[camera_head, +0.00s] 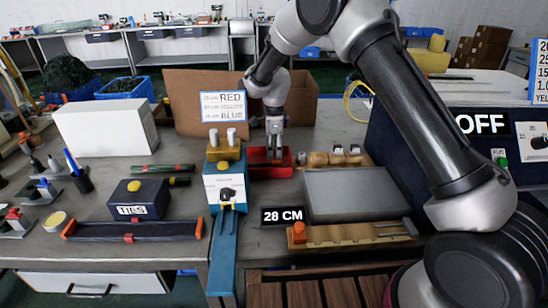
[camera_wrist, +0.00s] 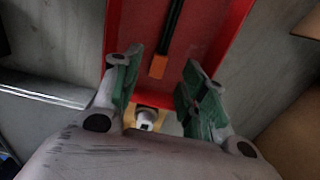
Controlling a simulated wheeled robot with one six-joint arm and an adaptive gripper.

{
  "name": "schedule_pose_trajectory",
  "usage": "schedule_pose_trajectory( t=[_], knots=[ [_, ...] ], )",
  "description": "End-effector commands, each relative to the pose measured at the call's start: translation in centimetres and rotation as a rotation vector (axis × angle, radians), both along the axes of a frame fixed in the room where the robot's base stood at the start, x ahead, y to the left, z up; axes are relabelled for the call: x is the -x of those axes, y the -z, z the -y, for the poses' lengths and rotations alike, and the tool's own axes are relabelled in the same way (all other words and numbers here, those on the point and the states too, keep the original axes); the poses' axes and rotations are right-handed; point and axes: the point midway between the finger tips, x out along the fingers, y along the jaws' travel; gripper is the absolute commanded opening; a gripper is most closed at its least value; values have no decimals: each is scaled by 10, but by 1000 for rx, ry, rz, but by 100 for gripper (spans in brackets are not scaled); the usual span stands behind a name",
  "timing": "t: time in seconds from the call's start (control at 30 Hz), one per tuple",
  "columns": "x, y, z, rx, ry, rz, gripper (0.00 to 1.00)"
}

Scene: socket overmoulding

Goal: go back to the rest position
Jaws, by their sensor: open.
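My gripper (camera_head: 274,148) points down over the red tray (camera_head: 284,170) in the head view. In the wrist view my gripper (camera_wrist: 158,88) has its two green-padded fingers spread apart with nothing between them. Below it lies the red tray (camera_wrist: 238,22), with a black rod or cable (camera_wrist: 171,25) ending in an orange tip (camera_wrist: 158,66) inside it. The cable does not touch the fingers as far as I can see. How high the fingers are above the tray is hard to tell.
A blue and yellow machine (camera_head: 222,190) stands left of the tray. A grey box (camera_head: 350,194), a wooden fixture (camera_head: 350,235) and a "28 CM" sign (camera_head: 283,216) are to the right. A cardboard panel (camera_head: 190,97) with a colour sign (camera_head: 223,106) rises behind.

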Motion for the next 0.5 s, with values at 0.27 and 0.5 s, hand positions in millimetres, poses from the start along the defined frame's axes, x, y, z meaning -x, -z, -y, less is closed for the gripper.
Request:
schedule_pose_trajectory(
  t=[0.27,0.5],
  knots=[
    [0,-59,0,-1,0,2,42],
    [0,-77,1,0,-70,1,42]
  ],
)
